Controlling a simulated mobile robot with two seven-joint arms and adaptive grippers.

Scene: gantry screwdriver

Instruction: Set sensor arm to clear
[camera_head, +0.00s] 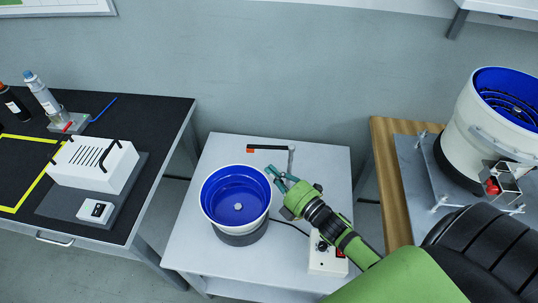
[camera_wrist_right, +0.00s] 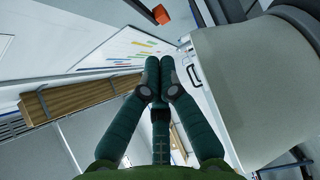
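The sensor arm (camera_head: 270,148) is a thin black bar with an orange tip. It runs left from the top of a slim grey post and shows just behind the far rim of the white feeder bowl with blue inside (camera_head: 238,200). My right gripper (camera_head: 274,175) is beside the bowl's right rim, in front of the post. In the wrist view its green fingers (camera_wrist_right: 160,62) are together with nothing seen between them. The orange tip also shows there (camera_wrist_right: 160,13), beyond the fingertips and apart from them. My left gripper is out of view.
A control box (camera_head: 327,256) with a knob and red switch stands at the white table's front right. A black bench (camera_head: 120,120) with a white slotted box is at left. A second, larger bowl feeder (camera_head: 482,125) is at right.

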